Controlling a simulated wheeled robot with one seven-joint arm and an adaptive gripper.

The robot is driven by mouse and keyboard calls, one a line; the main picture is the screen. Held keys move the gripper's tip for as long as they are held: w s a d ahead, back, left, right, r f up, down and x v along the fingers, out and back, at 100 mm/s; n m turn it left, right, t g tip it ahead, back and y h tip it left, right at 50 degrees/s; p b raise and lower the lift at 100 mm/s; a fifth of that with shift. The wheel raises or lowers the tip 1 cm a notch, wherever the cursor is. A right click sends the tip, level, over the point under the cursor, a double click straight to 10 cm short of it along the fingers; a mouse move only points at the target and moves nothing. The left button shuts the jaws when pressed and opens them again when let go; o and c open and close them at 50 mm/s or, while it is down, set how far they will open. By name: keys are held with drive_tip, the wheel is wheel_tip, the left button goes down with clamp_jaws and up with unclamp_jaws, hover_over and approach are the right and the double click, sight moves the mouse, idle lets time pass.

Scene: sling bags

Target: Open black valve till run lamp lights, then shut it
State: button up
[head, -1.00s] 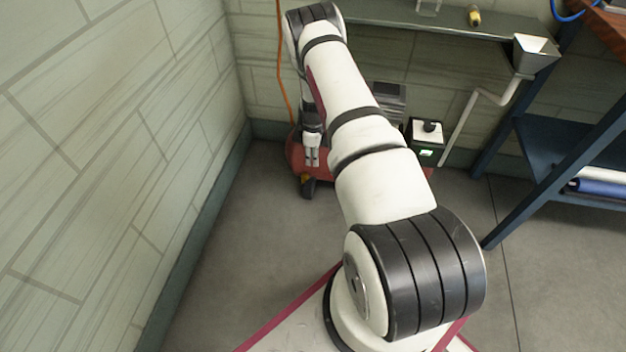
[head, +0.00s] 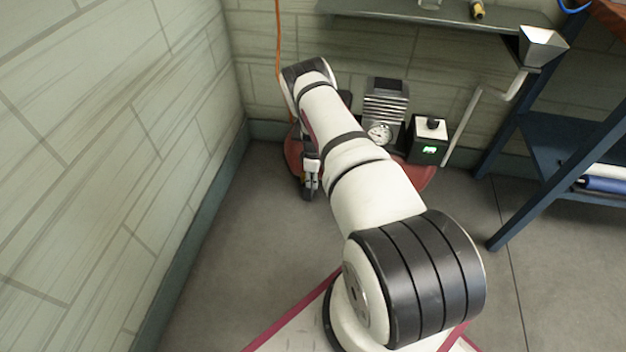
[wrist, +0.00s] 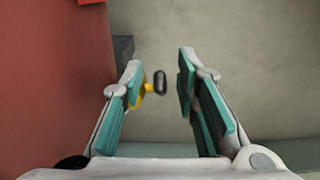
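In the wrist view a small black valve handle (wrist: 160,83) on a yellow stem (wrist: 147,88) sticks out from beside the red tank (wrist: 50,80). My gripper (wrist: 161,62) is open, with the handle between its teal-padded fingers, closer to the left one. I see no clear contact with the handle. In the head view my gripper (head: 311,182) is low at the left end of the red machine (head: 422,176), and the valve cannot be made out there. A black box (head: 428,148) at the machine's right shows a lit green display; I cannot tell whether this is the run lamp.
A grey finned unit (head: 386,98) with a round gauge (head: 379,133) stands beside the box. A wall shelf (head: 440,18), a funnel with a pipe (head: 541,45) and a blue rack (head: 550,140) are behind and right. An orange hose (head: 278,50) hangs left. The floor in front is clear.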

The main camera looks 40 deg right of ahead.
clamp_jaws()
